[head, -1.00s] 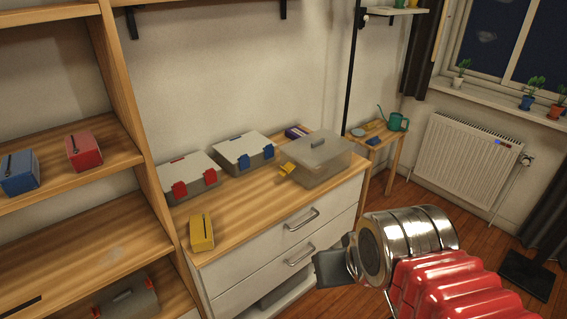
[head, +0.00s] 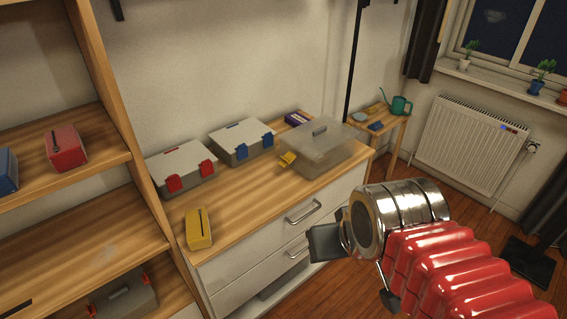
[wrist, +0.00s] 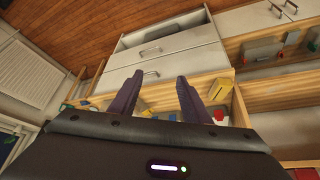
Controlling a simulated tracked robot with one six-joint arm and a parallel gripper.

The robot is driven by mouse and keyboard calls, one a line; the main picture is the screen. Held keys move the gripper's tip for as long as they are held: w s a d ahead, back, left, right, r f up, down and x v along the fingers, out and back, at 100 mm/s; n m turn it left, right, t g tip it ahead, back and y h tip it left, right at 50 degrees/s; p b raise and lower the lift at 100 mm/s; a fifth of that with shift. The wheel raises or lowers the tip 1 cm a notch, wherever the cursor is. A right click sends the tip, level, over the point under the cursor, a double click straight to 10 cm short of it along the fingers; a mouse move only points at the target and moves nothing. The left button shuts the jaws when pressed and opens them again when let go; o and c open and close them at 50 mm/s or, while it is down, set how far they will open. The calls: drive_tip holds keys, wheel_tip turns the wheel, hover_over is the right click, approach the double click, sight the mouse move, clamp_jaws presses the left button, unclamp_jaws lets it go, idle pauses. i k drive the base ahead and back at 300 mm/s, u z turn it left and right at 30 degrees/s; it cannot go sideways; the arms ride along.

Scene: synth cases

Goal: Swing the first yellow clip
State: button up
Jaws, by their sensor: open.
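A translucent grey case (head: 325,150) with a grey handle stands at the right end of the wooden dresser top. In the wrist view my gripper (wrist: 158,82) shows two spread fingers with nothing held. A small yellow patch shows between them, too small to identify surely.
Cases with red clips (head: 181,167) and blue clips (head: 241,143) stand left of the translucent case. A yellow box (head: 199,228) is at the dresser's front left. A drawer handle (head: 303,213) juts out near my gripper. A wooden shelf (head: 120,150) borders the left.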

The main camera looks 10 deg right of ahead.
sight(288, 158)
drive_tip(key=z, duration=0.05)
drive_tip(key=k, duration=0.65)
drive_tip(key=i, duration=0.6)
drive_tip(key=u, duration=0.7)
drive_tip(key=i, duration=0.45)
drive_tip(key=u, duration=0.3)
